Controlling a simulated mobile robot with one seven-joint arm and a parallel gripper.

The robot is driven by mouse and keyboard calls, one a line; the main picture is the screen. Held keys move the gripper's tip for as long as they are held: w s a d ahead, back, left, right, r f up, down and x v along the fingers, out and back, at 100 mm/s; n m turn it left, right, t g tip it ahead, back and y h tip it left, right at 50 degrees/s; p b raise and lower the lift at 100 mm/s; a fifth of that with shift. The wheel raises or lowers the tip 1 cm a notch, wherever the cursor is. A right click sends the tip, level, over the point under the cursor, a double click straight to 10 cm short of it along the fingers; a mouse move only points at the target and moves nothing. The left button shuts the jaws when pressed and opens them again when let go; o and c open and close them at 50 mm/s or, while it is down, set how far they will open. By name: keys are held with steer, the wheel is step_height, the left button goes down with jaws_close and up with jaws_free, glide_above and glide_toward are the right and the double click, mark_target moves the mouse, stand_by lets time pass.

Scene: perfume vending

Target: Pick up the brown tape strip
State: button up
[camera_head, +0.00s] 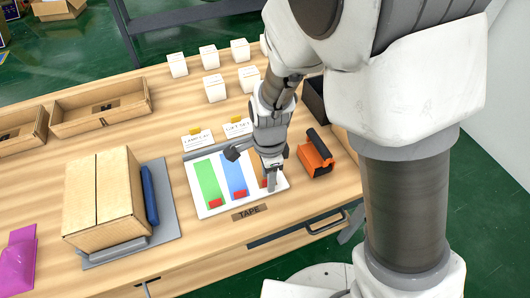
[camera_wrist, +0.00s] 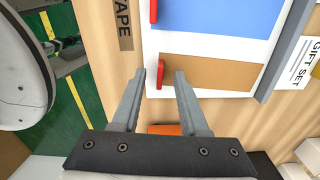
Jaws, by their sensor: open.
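The brown tape strip (camera_wrist: 205,74) lies flat on a white board (camera_wrist: 225,48), beside a blue strip (camera_wrist: 215,17). A red tab (camera_wrist: 161,74) sits at the brown strip's end. In the head view, the brown strip (camera_head: 259,162) is partly hidden by my gripper. The blue strip (camera_head: 234,174) and a green strip (camera_head: 208,181) lie to its left. My gripper (camera_wrist: 168,75) is open and empty, with its fingertips on either side of the red tab in the wrist view. I cannot tell its exact height above the board.
An orange and black tape dispenser (camera_head: 315,154) stands right of the board. A "TAPE" label (camera_head: 249,211) lies at the table's front edge. A cardboard box (camera_head: 104,200) and a blue roll (camera_head: 150,194) are on the left. Several small white boxes (camera_head: 215,88) stand behind.

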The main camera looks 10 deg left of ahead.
jaws_close()
steer(key=shift+r, duration=0.1)
stand_by(0.5)
